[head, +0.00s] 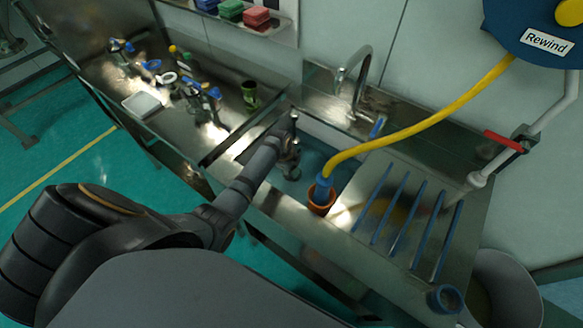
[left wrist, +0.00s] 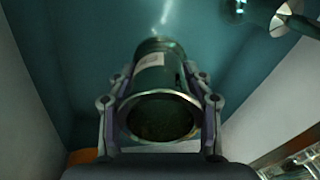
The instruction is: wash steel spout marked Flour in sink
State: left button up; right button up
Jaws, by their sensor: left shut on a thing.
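My left gripper (head: 288,157) reaches down into the sink (head: 315,160). In the left wrist view its two fingers (left wrist: 160,100) are shut on the steel spout (left wrist: 157,82), one on each side. The spout is a hollow metal cylinder with a wide open rim toward the camera and a narrower far end. It has a pale label on its side, too dark to read. The spout points down toward the teal basin floor (left wrist: 90,45), which looks shiny. In the head view the spout is mostly hidden by the gripper. My right gripper is not in view.
A yellow hose (head: 430,125) ends in a blue nozzle in an orange-brown holder (head: 321,199) at the sink's near right. A faucet (head: 362,75) stands behind. A drainboard with blue bars (head: 400,215) is at right; several parts lie on the left counter (head: 150,125).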

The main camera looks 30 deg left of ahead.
pick_arm(q)
jog(key=shift+s+b+x, duration=0.25)
jog(key=shift+b+x, duration=0.4)
jog(key=shift+x, duration=0.45)
jog(key=shift+s+b+x, duration=0.25)
jog(key=shift+b+x, duration=0.35)
jog(key=shift+x, duration=0.5)
jog(key=shift+a+f, duration=0.1)
jog(key=shift+a, duration=0.05)
jog(key=shift+w, duration=0.1)
jog(key=shift+w+d, duration=0.2)
jog(key=shift+d, duration=0.7)
jog(key=shift+a, duration=0.1)
jog(key=shift+s+a+p, duration=0.25)
jog(key=shift+a+p, duration=0.1)
jog(key=shift+a, duration=0.45)
